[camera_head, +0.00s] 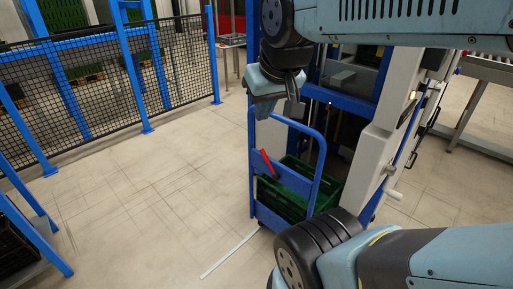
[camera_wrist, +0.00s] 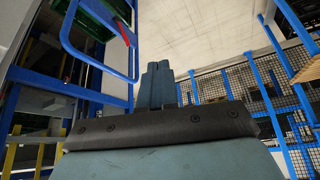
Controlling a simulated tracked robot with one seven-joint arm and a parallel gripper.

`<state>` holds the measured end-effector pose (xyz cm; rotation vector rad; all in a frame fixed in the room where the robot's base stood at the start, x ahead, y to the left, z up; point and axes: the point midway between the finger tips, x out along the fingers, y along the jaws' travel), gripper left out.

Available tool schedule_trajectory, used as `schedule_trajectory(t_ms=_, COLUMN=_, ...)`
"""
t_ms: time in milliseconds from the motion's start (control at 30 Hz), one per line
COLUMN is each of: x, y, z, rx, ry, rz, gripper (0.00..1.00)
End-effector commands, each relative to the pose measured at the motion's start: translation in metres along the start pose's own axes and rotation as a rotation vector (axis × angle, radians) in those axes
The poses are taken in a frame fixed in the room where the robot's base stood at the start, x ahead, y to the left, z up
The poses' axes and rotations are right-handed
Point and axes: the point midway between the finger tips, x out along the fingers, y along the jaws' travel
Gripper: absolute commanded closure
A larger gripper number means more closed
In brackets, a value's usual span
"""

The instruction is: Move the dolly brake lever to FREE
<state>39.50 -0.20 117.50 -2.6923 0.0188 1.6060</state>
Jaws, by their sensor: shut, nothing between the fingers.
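The dolly (camera_head: 319,165) has a blue tubular handle frame and stands in front of the blue lift frame. Its red brake lever (camera_head: 268,163) sits at the left side of the handle frame, tilted with its top to the left. No FREE marking is readable. In the wrist view the handle loop (camera_wrist: 88,62) is at upper left, with part of the red lever (camera_wrist: 124,34) behind its bar. My gripper (camera_wrist: 157,66) is shut and empty, its fingers together, apart from the lever. In the head view the end of my arm hangs above the dolly handle.
Green crates (camera_head: 284,200) sit on the dolly. A black mesh fence (camera_head: 100,88) with blue posts stands at left. The floor (camera_head: 150,200) left of the dolly is clear, with a white line.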

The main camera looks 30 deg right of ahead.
Motion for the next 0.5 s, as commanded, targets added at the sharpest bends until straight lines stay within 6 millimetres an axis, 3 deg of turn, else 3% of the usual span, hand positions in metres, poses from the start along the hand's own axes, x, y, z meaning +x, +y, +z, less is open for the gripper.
schedule_trajectory(t_ms=167, x=0.024, y=0.015, z=-0.023, rx=0.09, ry=0.018, rz=0.055, gripper=1.0)
schedule_trajectory(t_ms=500, x=0.106, y=0.078, z=-0.082, rx=0.347, ry=0.118, rz=0.175, gripper=1.0)
